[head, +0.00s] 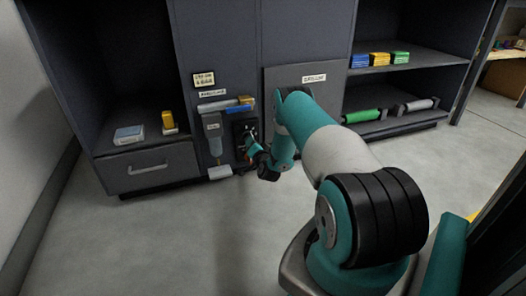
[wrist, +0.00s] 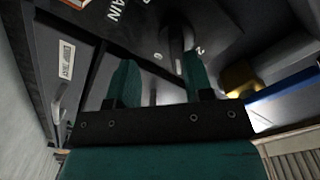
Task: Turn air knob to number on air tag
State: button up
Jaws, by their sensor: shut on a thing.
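The dark dial plate (head: 238,127) is on the cabinet's middle column, and my gripper (head: 250,143) is at its face. In the wrist view, the two teal fingers of my gripper (wrist: 158,65) reach to the dial face, where a "2" and part of a word ending "AIN" show. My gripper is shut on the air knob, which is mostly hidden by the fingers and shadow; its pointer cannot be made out. A cream tag (head: 204,79) with handwriting is above and left of the dial, too small to read surely.
A drawer (head: 148,168) is at left. Shelves at right hold coloured boxes (head: 379,59) and a green roller (head: 362,116). The floor in front is clear.

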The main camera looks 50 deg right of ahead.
jog(key=p+v, duration=1.7)
jog(key=p, duration=0.6)
jog(key=shift+s+p, duration=0.2)
jog(key=shift+p, duration=0.15)
jog(key=shift+a, duration=0.1)
